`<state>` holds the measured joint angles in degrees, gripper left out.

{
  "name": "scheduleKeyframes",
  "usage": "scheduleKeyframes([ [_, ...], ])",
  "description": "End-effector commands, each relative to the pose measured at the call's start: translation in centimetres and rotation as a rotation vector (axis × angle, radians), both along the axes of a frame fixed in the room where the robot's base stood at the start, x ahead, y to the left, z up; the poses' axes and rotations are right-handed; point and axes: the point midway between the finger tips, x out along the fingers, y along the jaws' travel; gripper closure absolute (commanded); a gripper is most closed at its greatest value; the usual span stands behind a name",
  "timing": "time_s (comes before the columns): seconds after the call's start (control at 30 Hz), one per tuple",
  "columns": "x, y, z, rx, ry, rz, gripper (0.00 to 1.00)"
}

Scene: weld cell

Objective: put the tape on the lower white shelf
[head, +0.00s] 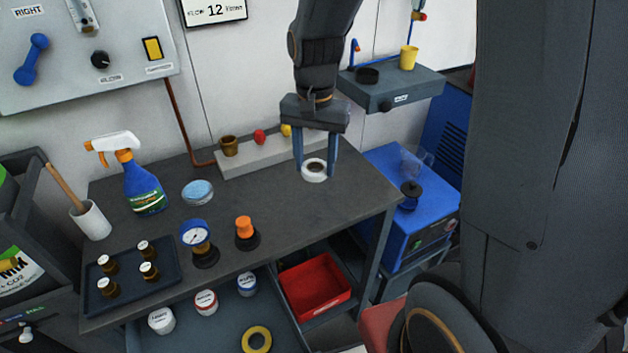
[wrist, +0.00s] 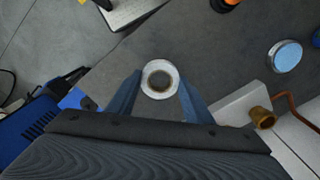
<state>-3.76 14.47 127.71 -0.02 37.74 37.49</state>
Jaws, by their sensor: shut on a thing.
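The tape is a white roll with a dark centre (head: 314,170), and it also shows in the wrist view (wrist: 160,79). My gripper (head: 315,166) points down with one blue finger on each side of the roll, shut on it; both fingers also show in the wrist view (wrist: 160,88). The tape is over the right part of the grey bench top (head: 270,215); I cannot tell if it touches the surface. I cannot make out a lower white shelf for certain. A long pale ledge (head: 240,164) stands at the back of the bench.
The ledge bears a brass fitting (head: 229,146) and a red knob (head: 259,136). A gauge (head: 195,236), an orange-topped part (head: 245,232) and a blue-lidded tin (head: 197,192) stand left of my gripper. A red bin (head: 314,285) sits below the bench. The bench's front right is clear.

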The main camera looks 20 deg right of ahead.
Motion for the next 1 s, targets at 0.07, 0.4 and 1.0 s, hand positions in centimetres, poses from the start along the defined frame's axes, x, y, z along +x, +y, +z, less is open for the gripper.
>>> scheduleKeyframes([
  [0.07,-0.2,0.0,-1.2,-0.001,0.006,0.001,0.79],
  [0.4,-0.1,0.1,-5.3,0.0,0.004,0.003,0.79],
  [1.0,-0.1,0.0,-9.6,0.001,0.001,-0.001,0.79],
])
